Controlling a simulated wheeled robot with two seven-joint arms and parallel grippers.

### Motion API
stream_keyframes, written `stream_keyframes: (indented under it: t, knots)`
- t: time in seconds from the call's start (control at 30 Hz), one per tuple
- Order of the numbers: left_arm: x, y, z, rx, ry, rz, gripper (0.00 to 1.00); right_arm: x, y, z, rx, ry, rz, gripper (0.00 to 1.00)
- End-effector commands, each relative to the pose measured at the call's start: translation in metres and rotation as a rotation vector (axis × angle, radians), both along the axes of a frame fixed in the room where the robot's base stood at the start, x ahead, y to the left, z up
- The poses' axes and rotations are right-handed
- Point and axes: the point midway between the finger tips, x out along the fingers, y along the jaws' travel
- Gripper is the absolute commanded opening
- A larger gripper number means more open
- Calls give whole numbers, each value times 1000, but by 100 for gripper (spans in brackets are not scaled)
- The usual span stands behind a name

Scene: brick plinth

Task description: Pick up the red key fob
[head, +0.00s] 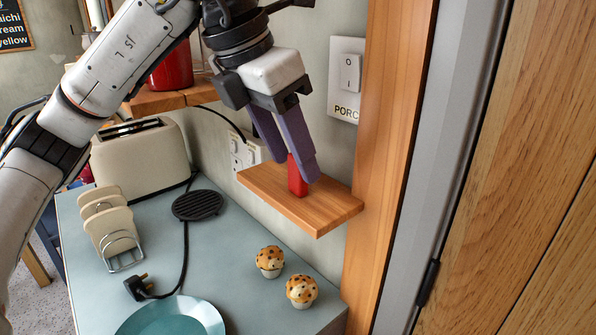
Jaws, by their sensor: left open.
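The red key fob (297,178) stands upright on a small wooden shelf (325,208) fixed to the wall. My left gripper (291,172) reaches down from above with its two purple-grey fingers at the fob. The fingers are open and partly cover the fob's upper part and sides. I cannot tell whether either finger touches it. My right gripper is not in view.
Below the shelf, a counter (240,288) holds two muffins (270,262), a toast rack (110,230), a toaster (140,160), a black trivet (197,205), a plug and a teal plate (172,318). A wooden post (385,130) stands close right of the shelf.

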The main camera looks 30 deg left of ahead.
Motion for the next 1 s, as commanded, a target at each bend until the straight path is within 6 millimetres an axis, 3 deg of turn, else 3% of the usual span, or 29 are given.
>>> stream_keyframes:
  t: [0.2, 0.47, 0.73, 1.0]
  knots:
    - [8, -6, -25, 0, 2, 1, 47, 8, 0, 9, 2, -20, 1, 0]
    - [10, -6, -28, 0, -1, 0, 47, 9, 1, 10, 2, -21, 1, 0]
    - [10, -6, -28, 0, 0, 0, 3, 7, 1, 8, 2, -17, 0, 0]
    - [9, -6, -27, -1, -1, 0, 3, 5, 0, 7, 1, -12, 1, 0]
